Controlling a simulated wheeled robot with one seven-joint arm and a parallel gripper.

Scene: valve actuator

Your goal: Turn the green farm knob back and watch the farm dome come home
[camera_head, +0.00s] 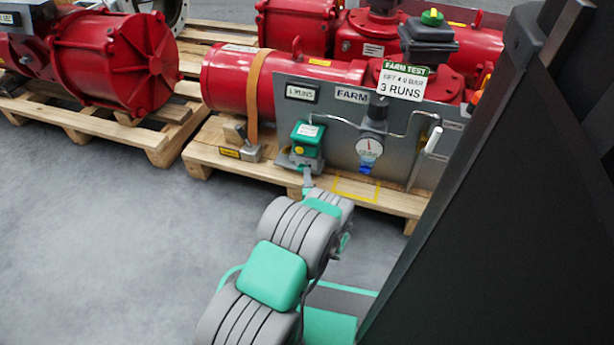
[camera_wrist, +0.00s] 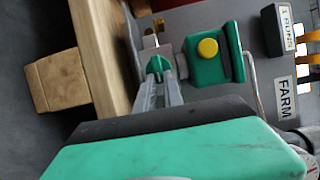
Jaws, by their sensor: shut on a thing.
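The green farm knob (camera_wrist: 156,72) sits below the green valve body with a yellow button (camera_wrist: 207,48). My gripper (camera_wrist: 158,68) is shut on the knob, its two grey fingers on either side of it. In the head view the green valve body (camera_head: 307,138) is at the lower left of the grey FARM panel, and my gripper (camera_head: 307,180) reaches up to just below it; the knob is mostly hidden there. The farm dome (camera_head: 432,17), green with a yellow mark, tops the dark box on the red actuator.
The grey panel (camera_head: 335,125) carries a round gauge (camera_head: 369,150), metal pipes and a "FARM TEST" sign (camera_head: 403,82) reading "3 RUNS". It stands on a wooden pallet (camera_head: 230,170). A metal block with a lever (camera_head: 240,145) is at left. Grey floor (camera_head: 90,240) is open at the left.

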